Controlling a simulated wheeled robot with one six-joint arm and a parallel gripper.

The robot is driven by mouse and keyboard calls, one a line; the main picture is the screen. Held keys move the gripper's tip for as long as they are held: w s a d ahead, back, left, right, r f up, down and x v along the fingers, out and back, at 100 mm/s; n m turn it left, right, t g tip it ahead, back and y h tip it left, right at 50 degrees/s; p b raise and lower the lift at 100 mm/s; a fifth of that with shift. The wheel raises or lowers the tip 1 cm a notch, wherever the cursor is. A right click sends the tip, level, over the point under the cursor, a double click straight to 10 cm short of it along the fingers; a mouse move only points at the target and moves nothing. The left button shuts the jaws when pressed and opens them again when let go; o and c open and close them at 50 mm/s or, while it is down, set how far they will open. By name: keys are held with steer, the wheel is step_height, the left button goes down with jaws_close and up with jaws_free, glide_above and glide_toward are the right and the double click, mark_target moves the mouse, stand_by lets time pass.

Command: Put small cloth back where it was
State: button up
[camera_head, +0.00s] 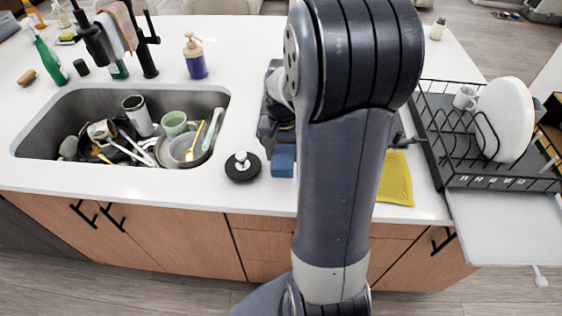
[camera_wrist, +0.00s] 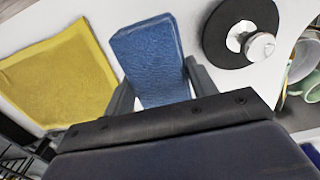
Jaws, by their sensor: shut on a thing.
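A small blue cloth, apparently folded into a block (camera_wrist: 150,58), is between the two fingers of my gripper (camera_wrist: 160,85) in the wrist view. My gripper is shut on it. In the head view the blue cloth (camera_head: 283,161) shows at the lower left of my gripper (camera_head: 277,132), over the counter near its front edge, between the black disc and my arm. I cannot tell whether it touches the counter. A yellow cloth (camera_head: 396,180) lies flat at the counter's front edge, right of my arm; it also shows in the wrist view (camera_wrist: 60,75). My arm hides part of it.
A black disc with a metal knob (camera_head: 242,166) lies just left of the blue cloth. The sink (camera_head: 40,130) further left holds several dishes and utensils. A soap bottle (camera_head: 195,58) stands behind it. A black dish rack (camera_head: 470,180) with a plate (camera_head: 506,120) stands right.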

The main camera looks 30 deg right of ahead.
mark_target(283, 152)
steer(key=shift+f, duration=2.35)
steer(key=shift+f, duration=0.15)
steer(key=o, duration=1)
steer(key=shift+c, duration=0.2)
step_height(283, 152, up, 12)
steer(key=shift+r, duration=0.2)
